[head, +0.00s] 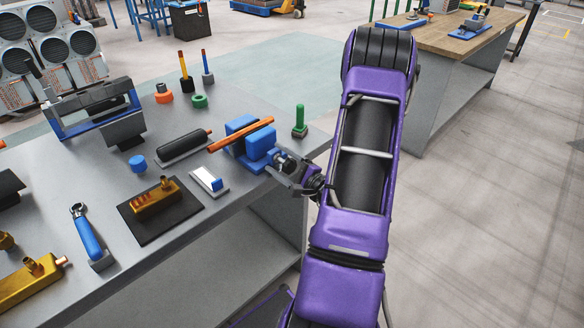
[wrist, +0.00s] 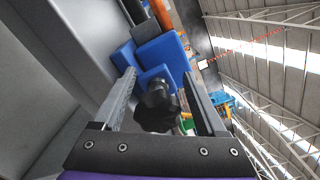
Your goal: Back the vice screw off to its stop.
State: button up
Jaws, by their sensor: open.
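The blue vice (head: 258,142) sits at the right front edge of the grey bench, with a copper-coloured tube (head: 240,135) lying across its jaws. The vice body (wrist: 160,62) also shows in the wrist view. Its dark screw knob (wrist: 158,106) faces the wrist camera, between my two fingers. My gripper (head: 287,167) is at the front of the vice, its fingers open on either side of the knob (wrist: 165,95). In the wrist view there is a gap between the knob and each finger. How far the screw is out cannot be told.
A green peg on a base (head: 299,122) stands behind the vice. A small white-and-blue block (head: 209,181), a black cylinder on a stand (head: 183,145) and a brass block on a black mat (head: 155,200) lie to the left. The floor right of the bench is clear.

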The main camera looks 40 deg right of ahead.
aim_at(291, 168)
jog(key=shift+s+d+f, duration=0.55)
jog(key=shift+s+d, duration=0.1)
jog(key=shift+d, duration=0.15)
jog(key=shift+s+a+r+b, duration=0.15)
jog(key=shift+s+b, duration=0.25)
jog(key=shift+s, duration=1.05)
jog(key=shift+s+r+b, duration=0.15)
jog(key=shift+s+b, duration=0.25)
jog(key=shift+s, duration=1)
